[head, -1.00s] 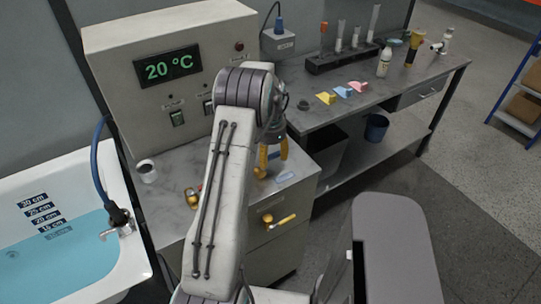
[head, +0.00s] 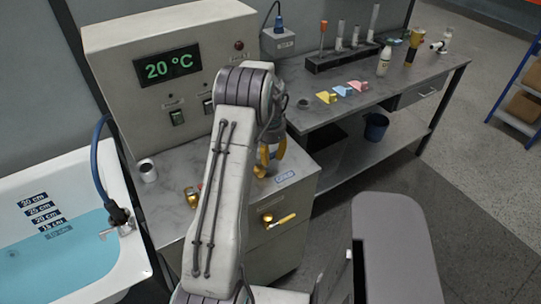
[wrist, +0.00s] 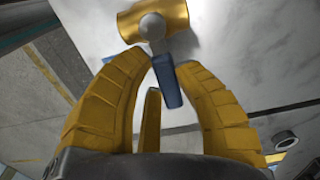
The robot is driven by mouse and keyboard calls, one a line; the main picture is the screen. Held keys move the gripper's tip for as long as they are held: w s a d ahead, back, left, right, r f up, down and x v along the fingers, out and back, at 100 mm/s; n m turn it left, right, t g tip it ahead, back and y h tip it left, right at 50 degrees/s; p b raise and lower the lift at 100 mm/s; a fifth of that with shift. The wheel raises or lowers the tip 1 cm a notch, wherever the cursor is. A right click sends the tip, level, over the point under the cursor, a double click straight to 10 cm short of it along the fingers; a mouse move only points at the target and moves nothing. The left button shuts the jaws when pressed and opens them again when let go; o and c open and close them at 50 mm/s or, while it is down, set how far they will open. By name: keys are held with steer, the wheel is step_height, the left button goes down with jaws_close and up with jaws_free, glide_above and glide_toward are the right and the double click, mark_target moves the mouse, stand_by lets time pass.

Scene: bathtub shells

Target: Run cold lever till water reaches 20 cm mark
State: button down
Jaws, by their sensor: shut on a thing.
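My gripper (head: 267,165), with yellow fingers, is low over the cabinet top, beside a blue label plate (head: 287,176). In the wrist view my gripper (wrist: 160,65) is shut on a blue lever (wrist: 168,82), which lies between its fingers. The lever joins a brass valve (wrist: 155,22), which shows just beneath my gripper in the head view (head: 259,171). In the white bathtub (head: 132,262), blue water (head: 55,265) stands near the lower edge of the 15 cm mark, below the 20 cm mark (head: 46,219). Whether water is flowing cannot be told.
A second brass valve (head: 191,199) and a white cup (head: 147,170) are on the cabinet top. The control box (head: 180,95) reads 20 °C. A bench (head: 345,115) holds bottles and tubes at right.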

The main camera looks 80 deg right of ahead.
steer(key=shift+a, duration=0.1)
steer(key=m+b, duration=0.1)
steer(key=a+m, duration=0.1)
steer(key=m+b, duration=0.1)
steer(key=m, duration=0.1)
steer(key=shift+s+a+f+b, duration=0.15)
steer(key=shift+s+b, duration=0.15)
steer(key=a+m+b, duration=0.1)
steer(key=m, duration=0.1)
steer(key=a+m+b, duration=0.1)
steer(key=m, duration=0.2)
steer(key=shift+a, duration=0.1)
steer(key=m, duration=0.1)
steer(key=a+m+b, duration=0.1)
steer(key=m, duration=0.2)
steer(key=shift+w+a+m+b, duration=0.3)
steer(key=shift+w+m+b, duration=0.1)
steer(key=shift+w+a+m+b, duration=0.15)
steer(key=shift+w+a+m, duration=0.05)
steer(key=shift+m, duration=0.5)
steer(key=shift+w+a+m+b, duration=0.15)
steer(key=shift+w+m, duration=0.05)
steer(key=shift+m, duration=0.5)
steer(key=shift+w+a+m+b, duration=0.15)
steer(key=shift+w+a+m, duration=0.05)
steer(key=shift+m, duration=0.5)
steer(key=c, duration=0.9)
jaws_free()
steer(key=shift+r, duration=0.25)
